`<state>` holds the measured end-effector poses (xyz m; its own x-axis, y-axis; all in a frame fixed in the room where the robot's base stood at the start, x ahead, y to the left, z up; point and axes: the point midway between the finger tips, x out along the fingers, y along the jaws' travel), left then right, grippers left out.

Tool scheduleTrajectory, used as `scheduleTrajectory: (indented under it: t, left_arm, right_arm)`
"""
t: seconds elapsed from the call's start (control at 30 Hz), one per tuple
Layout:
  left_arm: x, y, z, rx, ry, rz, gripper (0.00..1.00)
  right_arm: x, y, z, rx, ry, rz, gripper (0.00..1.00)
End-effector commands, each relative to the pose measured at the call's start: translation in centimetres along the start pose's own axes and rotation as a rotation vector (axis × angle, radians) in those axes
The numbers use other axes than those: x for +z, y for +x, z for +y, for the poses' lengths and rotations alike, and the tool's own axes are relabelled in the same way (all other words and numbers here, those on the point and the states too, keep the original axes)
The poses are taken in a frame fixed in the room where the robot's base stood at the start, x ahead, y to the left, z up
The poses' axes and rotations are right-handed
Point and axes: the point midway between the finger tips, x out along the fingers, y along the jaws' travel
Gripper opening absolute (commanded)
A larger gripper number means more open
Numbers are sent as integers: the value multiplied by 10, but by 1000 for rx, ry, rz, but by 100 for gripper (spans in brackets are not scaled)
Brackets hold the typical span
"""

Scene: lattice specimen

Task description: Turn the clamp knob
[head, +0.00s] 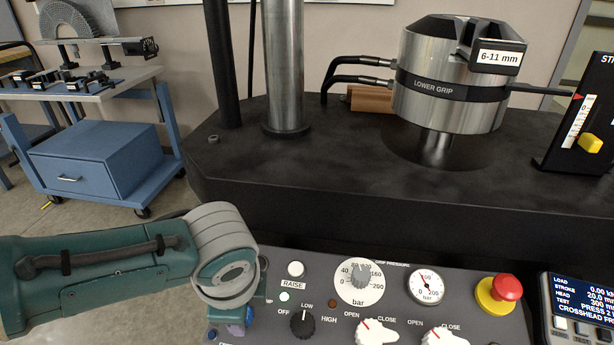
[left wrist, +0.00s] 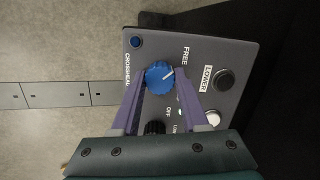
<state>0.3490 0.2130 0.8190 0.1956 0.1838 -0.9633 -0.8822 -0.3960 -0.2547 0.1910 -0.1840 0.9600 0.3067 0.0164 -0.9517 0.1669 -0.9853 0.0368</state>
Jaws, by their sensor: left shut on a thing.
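The clamp knob is a round blue knob (left wrist: 158,80) with a white pointer line, on the grey control panel (left wrist: 213,60) in the left wrist view. The word FREE is printed beside it and CROSSHEAD along the panel edge. The pointer slants toward the FREE side. My left gripper (left wrist: 161,76) has its two purple fingers on either side of the knob, shut on it. In the head view my left arm comes in from the left and its wrist covers the panel's left end, hiding most of the knob. My right gripper is not in view.
Near the knob are a LOWER button (left wrist: 224,80), a small blue button (left wrist: 136,41) and a black selector (head: 302,323). A red emergency stop (head: 507,287) stands farther right. Behind the panel are the black machine base (head: 330,165) and the lower grip (head: 440,100).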

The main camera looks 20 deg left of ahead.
Motion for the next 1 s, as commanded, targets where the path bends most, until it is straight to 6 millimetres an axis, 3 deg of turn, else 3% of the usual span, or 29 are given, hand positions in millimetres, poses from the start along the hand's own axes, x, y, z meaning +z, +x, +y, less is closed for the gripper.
scheduleTrajectory:
  t: [0.57,0.6,0.83,1.0]
  left_arm:
    - [0,0,0,4,-33,1,0]
    - [0,0,-1,4,-33,1,46]
    - [0,0,0,4,-32,1,72]
    - [0,0,0,4,-32,0,74]
  right_arm:
    - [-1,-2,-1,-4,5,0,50]
    - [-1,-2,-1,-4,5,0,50]
    - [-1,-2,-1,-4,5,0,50]
    - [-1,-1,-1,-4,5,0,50]
